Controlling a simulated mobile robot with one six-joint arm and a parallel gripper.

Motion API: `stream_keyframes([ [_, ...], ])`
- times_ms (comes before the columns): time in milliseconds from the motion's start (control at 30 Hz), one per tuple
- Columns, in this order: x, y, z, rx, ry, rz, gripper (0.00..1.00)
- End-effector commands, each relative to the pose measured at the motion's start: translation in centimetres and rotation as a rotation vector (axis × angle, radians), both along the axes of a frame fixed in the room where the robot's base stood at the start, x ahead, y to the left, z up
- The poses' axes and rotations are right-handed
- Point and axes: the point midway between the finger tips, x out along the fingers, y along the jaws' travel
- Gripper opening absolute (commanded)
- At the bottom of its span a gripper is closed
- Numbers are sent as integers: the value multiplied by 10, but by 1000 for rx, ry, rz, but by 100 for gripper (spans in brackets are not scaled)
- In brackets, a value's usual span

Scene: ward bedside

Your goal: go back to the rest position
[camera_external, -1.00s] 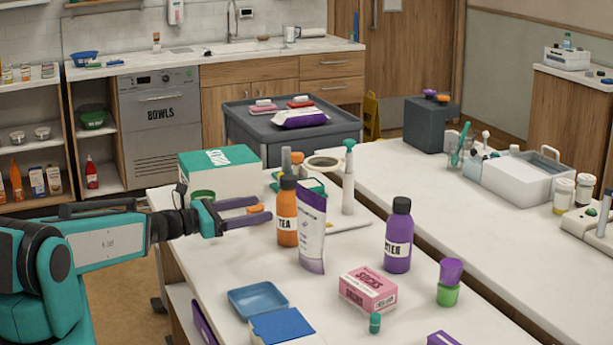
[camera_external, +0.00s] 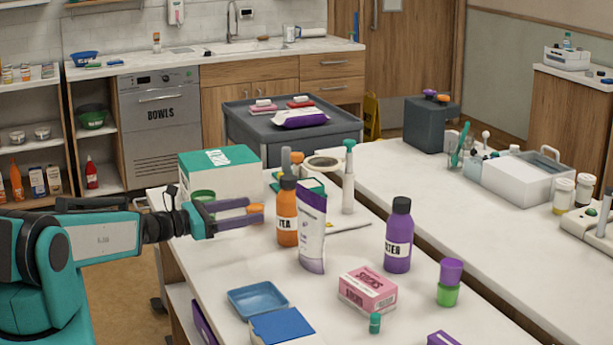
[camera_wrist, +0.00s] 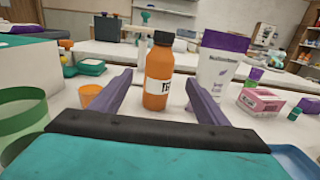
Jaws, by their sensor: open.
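My gripper (camera_external: 236,216) is open and empty, held level over the left side of the white table. It also shows in the wrist view (camera_wrist: 160,98), its two purple-grey fingers spread apart. The orange tea bottle (camera_external: 287,222) stands upright beyond the fingertips; in the wrist view the bottle (camera_wrist: 159,75) appears between the fingers, apart from them. A white and purple tube (camera_external: 312,235) stands to the right of the bottle. An orange cup (camera_wrist: 91,95) is beside the left finger in the wrist view.
A green and white box (camera_external: 220,172) and a green cylinder (camera_wrist: 22,118) stand close to the gripper's left side. A blue tray (camera_external: 258,300), a pink box (camera_external: 368,290) and a purple bottle (camera_external: 399,240) stand nearer the front and right. The aisle left of the table is open floor.

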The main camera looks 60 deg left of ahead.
Motion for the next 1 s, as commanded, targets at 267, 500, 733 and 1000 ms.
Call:
stream_keyframes([
  [267,5,0,-1,1,0,-1,68],
  [500,21,0,-3,1,0,-2,68],
  [733,33,0,-3,1,0,-1,68],
  [1000,38,1,-3,1,1,-3,68],
])
